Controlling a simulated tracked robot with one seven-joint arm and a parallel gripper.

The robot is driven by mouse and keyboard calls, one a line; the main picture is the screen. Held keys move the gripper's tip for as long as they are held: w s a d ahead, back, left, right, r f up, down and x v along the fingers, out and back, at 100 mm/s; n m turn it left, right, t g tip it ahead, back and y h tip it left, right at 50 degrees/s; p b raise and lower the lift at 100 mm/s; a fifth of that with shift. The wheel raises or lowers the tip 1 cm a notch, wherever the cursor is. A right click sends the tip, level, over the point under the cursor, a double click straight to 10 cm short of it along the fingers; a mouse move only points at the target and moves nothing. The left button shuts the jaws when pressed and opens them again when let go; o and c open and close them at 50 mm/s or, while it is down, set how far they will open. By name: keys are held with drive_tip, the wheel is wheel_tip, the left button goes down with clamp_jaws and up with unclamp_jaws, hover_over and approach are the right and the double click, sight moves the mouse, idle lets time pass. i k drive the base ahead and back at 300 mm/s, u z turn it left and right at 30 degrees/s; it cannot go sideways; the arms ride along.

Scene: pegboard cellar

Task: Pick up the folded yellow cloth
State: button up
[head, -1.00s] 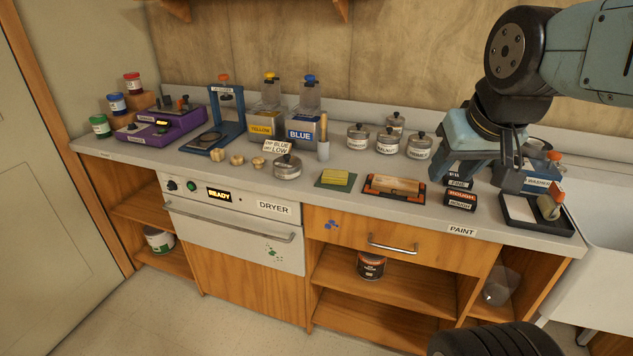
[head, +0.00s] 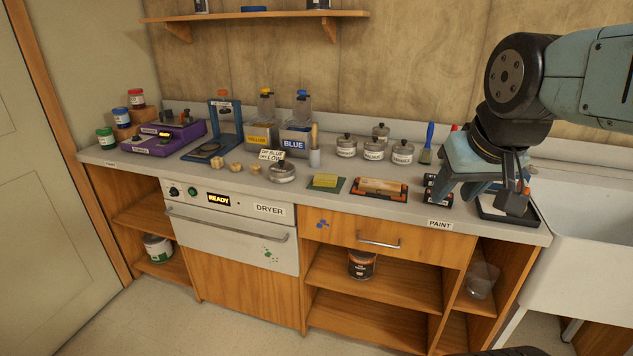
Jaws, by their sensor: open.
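My gripper (head: 478,201) is open and points down over the right part of the counter, well to the right of the cloth. Nothing shows between its fingers. It partly hides the small black labelled blocks and the black tray below it.
An orange-ended sanding block holder (head: 379,189) lies between cloth and gripper. A blue-handled brush (head: 427,143) stands near my arm. The sink (head: 590,220) is at the right.

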sight(327, 180)
drive_tip(key=z, duration=0.1)
drive_tip(key=i, duration=0.9)
drive_tip(key=u, duration=0.1)
